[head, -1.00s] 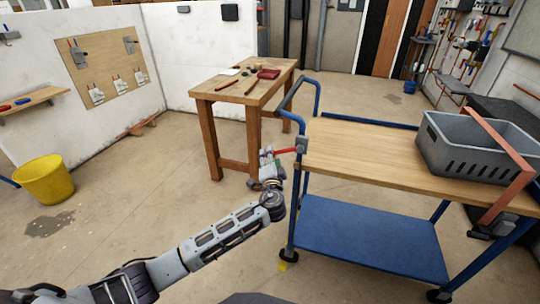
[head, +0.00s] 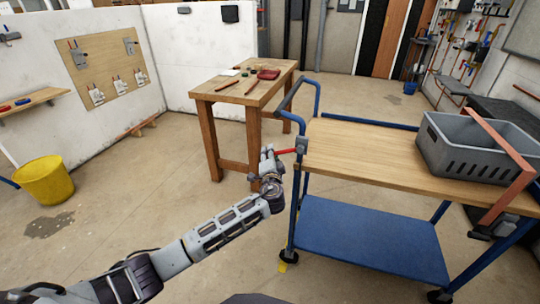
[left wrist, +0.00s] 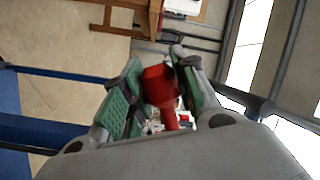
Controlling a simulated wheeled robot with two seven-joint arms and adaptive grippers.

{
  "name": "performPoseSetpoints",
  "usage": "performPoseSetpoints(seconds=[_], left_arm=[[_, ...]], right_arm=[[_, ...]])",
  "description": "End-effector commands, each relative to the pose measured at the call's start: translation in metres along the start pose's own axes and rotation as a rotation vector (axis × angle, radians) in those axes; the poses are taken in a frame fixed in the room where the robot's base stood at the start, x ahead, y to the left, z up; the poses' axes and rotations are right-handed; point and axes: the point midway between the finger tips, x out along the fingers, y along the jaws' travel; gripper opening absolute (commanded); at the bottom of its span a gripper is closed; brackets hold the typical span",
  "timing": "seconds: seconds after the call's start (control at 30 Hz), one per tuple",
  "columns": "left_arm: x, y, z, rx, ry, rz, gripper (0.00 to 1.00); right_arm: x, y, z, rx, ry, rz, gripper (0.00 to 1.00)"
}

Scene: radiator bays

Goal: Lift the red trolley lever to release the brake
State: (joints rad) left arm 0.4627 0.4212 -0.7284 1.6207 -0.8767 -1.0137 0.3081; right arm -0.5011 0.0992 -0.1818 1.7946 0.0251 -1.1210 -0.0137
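The red trolley lever (head: 286,151) sticks out to the left, roughly level, from a dark bracket (head: 301,145) at the trolley's near left corner. My left gripper (head: 268,154) is at the lever's outer end in the head view. In the left wrist view its two green-padded fingers (left wrist: 160,82) lean in on both sides of the red lever end (left wrist: 158,86) and appear closed on it. Exact pad contact is partly hidden. My right gripper is in neither view.
The trolley has a wooden top (head: 370,150), blue frame and blue lower shelf (head: 365,236). A grey crate (head: 470,150) stands on top. A wooden table (head: 212,95) stands behind the lever.

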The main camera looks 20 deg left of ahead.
Motion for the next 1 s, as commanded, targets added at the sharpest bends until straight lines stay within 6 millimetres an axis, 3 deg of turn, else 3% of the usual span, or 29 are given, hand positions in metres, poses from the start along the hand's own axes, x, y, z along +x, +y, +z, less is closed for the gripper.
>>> performPoseSetpoints(seconds=[0.2,0.67,1.0], left_arm=[[0.0,0.0,0.0,0.0,0.0,0.001,0.0],[0.001,-0.005,0.0,0.042,0.006,-0.013,0.0],[0.003,-0.031,-0.005,0.224,0.037,-0.075,0.0]], right_arm=[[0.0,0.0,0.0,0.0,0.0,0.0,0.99],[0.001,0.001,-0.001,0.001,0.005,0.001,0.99],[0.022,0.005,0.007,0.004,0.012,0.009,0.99]])
